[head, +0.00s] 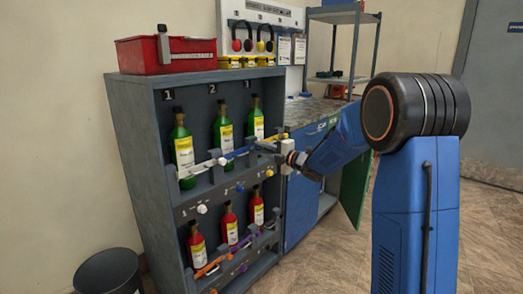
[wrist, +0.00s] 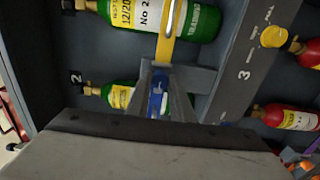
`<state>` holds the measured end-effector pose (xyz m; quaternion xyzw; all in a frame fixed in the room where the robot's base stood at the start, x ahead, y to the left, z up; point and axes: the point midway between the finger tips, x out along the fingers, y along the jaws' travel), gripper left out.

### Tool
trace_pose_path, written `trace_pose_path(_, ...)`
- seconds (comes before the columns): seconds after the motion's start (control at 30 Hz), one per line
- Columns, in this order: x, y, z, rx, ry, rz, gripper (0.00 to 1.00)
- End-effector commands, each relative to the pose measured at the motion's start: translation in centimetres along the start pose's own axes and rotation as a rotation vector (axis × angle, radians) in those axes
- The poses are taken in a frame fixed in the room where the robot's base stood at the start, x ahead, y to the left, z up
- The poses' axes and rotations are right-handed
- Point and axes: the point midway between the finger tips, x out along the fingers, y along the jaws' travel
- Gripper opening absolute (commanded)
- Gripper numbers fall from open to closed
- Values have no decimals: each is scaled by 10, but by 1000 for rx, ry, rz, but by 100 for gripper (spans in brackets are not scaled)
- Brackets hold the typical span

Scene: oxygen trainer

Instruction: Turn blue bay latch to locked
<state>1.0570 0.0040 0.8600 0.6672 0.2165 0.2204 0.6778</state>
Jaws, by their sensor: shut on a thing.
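The blue latch (wrist: 157,97) shows between my fingers in the wrist view, in front of a green bottle (wrist: 121,97). In the head view its bar (head: 241,152) runs across the upper shelf at bay 2. My gripper (wrist: 161,86) is shut on the blue latch, and it reaches in from the right in the head view (head: 272,147). The fingers hide part of the latch, so I cannot tell its exact angle. The yellow latch (wrist: 168,32) lies across the neighbouring green bottle.
The grey rack (head: 137,150) holds green bottles above and red bottles (head: 230,223) below. Coloured knobs (head: 202,209) stick out between the rows. A red toolbox (head: 165,55) sits on top. An open green door (head: 356,185) is right of the rack. The floor in front is clear.

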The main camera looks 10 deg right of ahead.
Motion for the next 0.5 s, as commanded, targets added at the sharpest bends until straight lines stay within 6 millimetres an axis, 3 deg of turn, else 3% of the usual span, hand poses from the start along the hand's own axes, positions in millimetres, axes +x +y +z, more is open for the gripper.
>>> trace_pose_path(0.23,0,-2,-1,1,1,-4,0)
trace_pose_path(0.27,0,-2,-1,2,1,-4,23)
trace_pose_path(0.33,0,-2,-1,2,1,-4,39)
trace_pose_path(0.5,0,-1,0,1,1,-2,39)
